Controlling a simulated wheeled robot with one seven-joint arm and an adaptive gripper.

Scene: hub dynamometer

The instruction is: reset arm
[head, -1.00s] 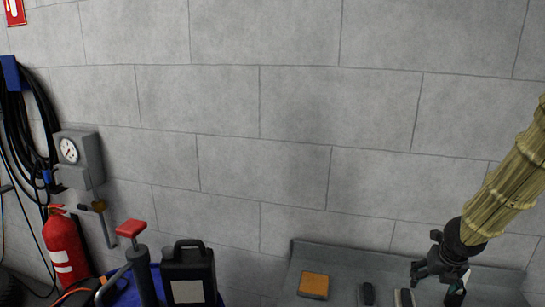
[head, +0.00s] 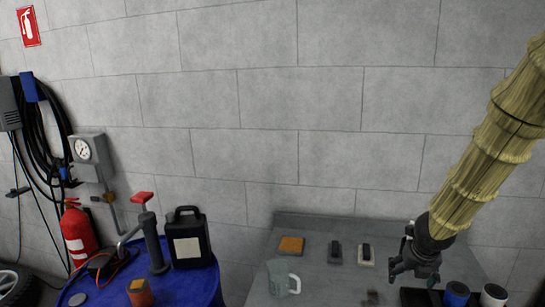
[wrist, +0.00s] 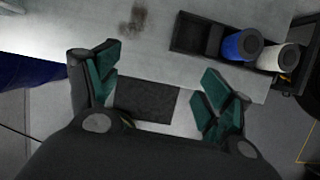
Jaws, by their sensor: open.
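My gripper (head: 415,268) hangs over the right part of the grey bench (head: 310,228) in the head view, at the end of my tan-sleeved arm. In the wrist view my gripper (wrist: 160,90) shows its two green-padded fingers spread wide apart. Nothing is between them but a dark mat (wrist: 146,103) on the bench below. The gripper is empty and apart from the objects on the bench.
A dark tray (wrist: 187,42) holds a blue roll (wrist: 243,46) and a white roll (wrist: 279,58). A mug (head: 282,279), an orange pad (head: 291,245) and small dark items stand on the bench. A blue drum (head: 190,288) with a black jug (head: 188,240) stands left.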

